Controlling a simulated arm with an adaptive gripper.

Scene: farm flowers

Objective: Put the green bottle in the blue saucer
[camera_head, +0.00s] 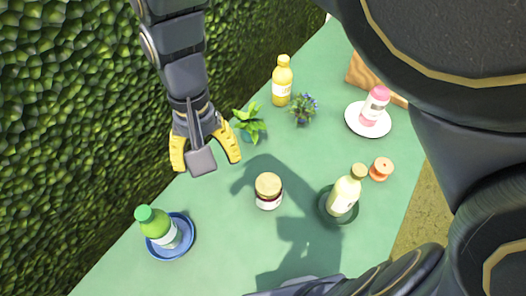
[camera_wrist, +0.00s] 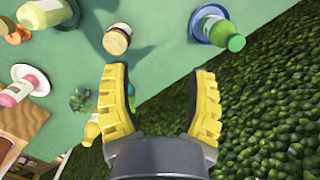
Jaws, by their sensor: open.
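The green bottle (camera_head: 158,228) stands on the blue saucer (camera_head: 188,233) at the lower left of the head view, within its rim and leaning slightly in the picture. In the wrist view the bottle (camera_wrist: 222,33) and the blue saucer (camera_wrist: 193,26) show at the top right. My gripper (camera_head: 206,158) has yellow fingers spread apart with nothing between them. It hangs above the table's hedge side, up and to the right of the bottle in the head view, apart from it. In the wrist view my gripper (camera_wrist: 162,98) is open and empty.
A jar (camera_head: 269,191) stands mid-table. A cream bottle (camera_head: 344,194) is on a dark green saucer (camera_head: 325,210), a pink bottle (camera_head: 375,106) on a white saucer (camera_head: 354,125). A yellow bottle (camera_head: 282,82) and small plants (camera_head: 250,124) stand behind. A hedge (camera_head: 70,120) borders the table.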

